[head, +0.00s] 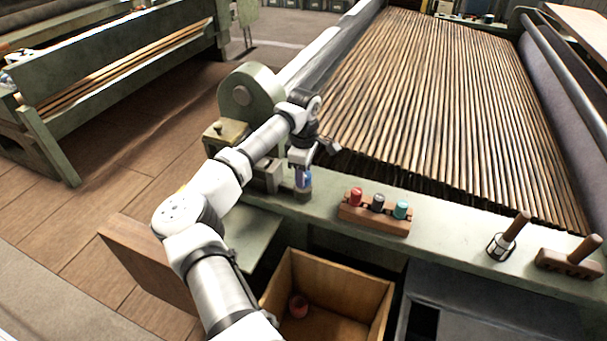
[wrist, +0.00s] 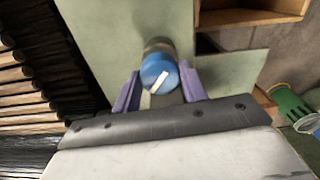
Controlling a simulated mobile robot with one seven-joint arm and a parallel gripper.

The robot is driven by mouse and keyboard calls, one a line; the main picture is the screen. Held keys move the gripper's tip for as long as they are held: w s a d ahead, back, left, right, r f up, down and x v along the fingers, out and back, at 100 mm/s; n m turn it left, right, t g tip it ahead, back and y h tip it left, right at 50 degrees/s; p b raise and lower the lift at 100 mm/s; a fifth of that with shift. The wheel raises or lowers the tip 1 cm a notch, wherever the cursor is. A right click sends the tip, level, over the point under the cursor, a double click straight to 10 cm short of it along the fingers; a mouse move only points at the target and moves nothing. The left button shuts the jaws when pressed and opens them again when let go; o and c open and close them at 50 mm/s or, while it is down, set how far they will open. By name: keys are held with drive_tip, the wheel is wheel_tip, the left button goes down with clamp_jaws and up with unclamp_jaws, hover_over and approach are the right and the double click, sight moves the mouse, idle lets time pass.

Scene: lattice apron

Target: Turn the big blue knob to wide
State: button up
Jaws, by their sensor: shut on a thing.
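The big blue knob (wrist: 160,75) sits on a short grey post in the wrist view, between the two purple fingers of my gripper (wrist: 160,92). A white pointer line on its face slants from upper right to lower left. In the head view the knob (head: 303,178) shows at the left end of the green rail, partly hidden by my gripper (head: 306,170), which reaches down onto it. My gripper is shut on the knob. No scale or wide mark can be made out.
A wooden block with red, grey and teal pegs (head: 375,221) stands on the rail to the right. A handled tool (head: 508,236) and a wooden holder (head: 570,262) stand farther right. An open wooden box (head: 374,310) with a reddish ball is below. Slatted lattice (head: 450,100) lies behind.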

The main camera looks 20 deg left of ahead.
drive_tip(key=n+b, duration=0.1)
drive_tip(key=n, duration=0.5)
drive_tip(key=shift+a, duration=0.1)
drive_tip(key=n+b, duration=0.1)
drive_tip(key=n, duration=0.5)
drive_tip(key=shift+n, duration=0.4)
drive_tip(key=n+b, duration=0.1)
drive_tip(key=n, duration=1.1)
drive_tip(key=shift+b, duration=0.35)
drive_tip(key=o, duration=1)
drive_tip(key=shift+r, duration=0.15)
wheel_tip(320, 180, up, 14)
drive_tip(key=b, duration=0.1)
drive_tip(key=shift+f, duration=0.2)
